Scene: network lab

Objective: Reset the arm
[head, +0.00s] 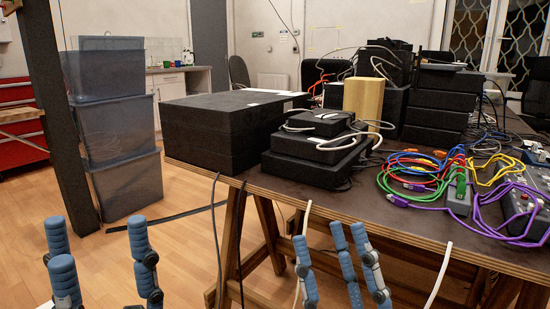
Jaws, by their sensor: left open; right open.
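My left gripper (98,248) is at the lower left, its blue padded fingers spread apart with bare floor between them. My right gripper (333,240) is at the bottom centre, in front of the table's near edge. Its blue fingers are apart and nothing shows between them. Both grippers point upward in the picture and hold nothing. The arms behind the fingers are out of the frame.
A wooden trestle table (440,237) carries black boxes (220,130), stacked devices (317,150), a tan block (363,98), coloured cables (415,170) and a power strip (458,195). White cables hang off its front. Stacked bins (115,130) stand left beside a dark post (58,120). Floor between is mostly clear.

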